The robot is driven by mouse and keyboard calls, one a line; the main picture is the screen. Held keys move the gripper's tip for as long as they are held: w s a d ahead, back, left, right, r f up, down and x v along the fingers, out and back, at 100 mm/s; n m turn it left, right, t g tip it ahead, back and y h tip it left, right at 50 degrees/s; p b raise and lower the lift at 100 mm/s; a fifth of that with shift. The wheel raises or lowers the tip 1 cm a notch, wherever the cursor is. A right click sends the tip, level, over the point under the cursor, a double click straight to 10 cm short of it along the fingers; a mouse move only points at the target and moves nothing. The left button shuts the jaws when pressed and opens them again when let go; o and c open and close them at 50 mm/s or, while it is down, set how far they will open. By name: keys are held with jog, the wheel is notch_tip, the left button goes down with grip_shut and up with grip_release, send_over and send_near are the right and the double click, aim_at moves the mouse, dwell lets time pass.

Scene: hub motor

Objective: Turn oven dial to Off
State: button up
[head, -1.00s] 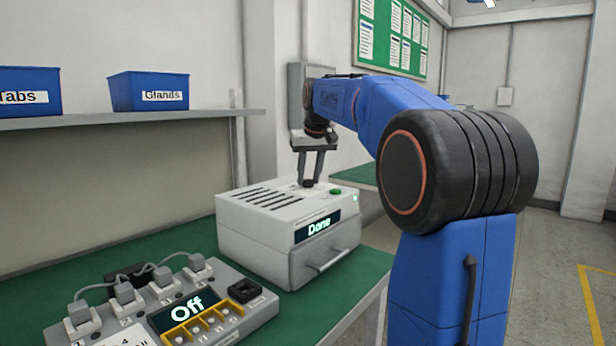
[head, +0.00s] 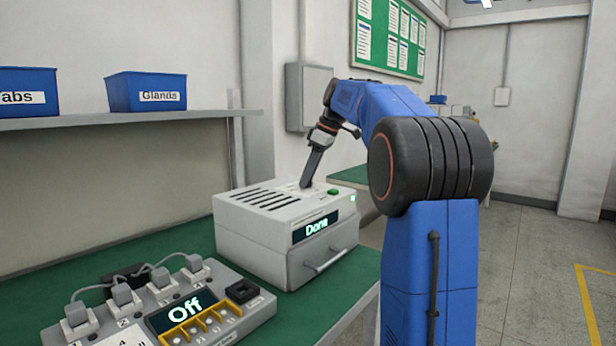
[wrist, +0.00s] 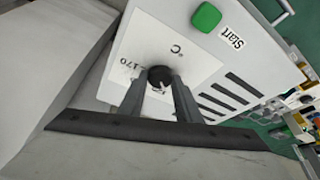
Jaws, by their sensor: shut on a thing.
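The oven (head: 262,241) is a pale grey box on the green bench, with vent slots on top and a display (head: 316,227) reading "Done". My gripper (head: 306,183) points down at the top of the oven. In the wrist view my gripper (wrist: 160,88) is shut on the black round dial (wrist: 160,76), one finger on each side. The dial stands on a white plate (wrist: 196,62) marked "170" and "°C". The dial's lower part and the other plate marks are hidden by the fingers.
A green Start button (wrist: 206,17) sits close to the dial. A charger-like unit (head: 215,318) with a display reading "Off" stands at front left. Blue bins (head: 146,92) sit on the shelf above. A grey wall box (head: 308,97) is behind my arm.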

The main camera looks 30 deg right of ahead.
jog(key=shift+w+d+n+g+y, duration=0.15)
jog(key=shift+n+g, duration=0.25)
jog(key=shift+n, duration=0.7)
jog(key=shift+s+n+g+y, duration=0.1)
jog(key=shift+n+g+y, duration=0.25)
jog(key=shift+n, duration=0.75)
jog(key=o, duration=1.1)
jog(key=shift+c, duration=0.2)
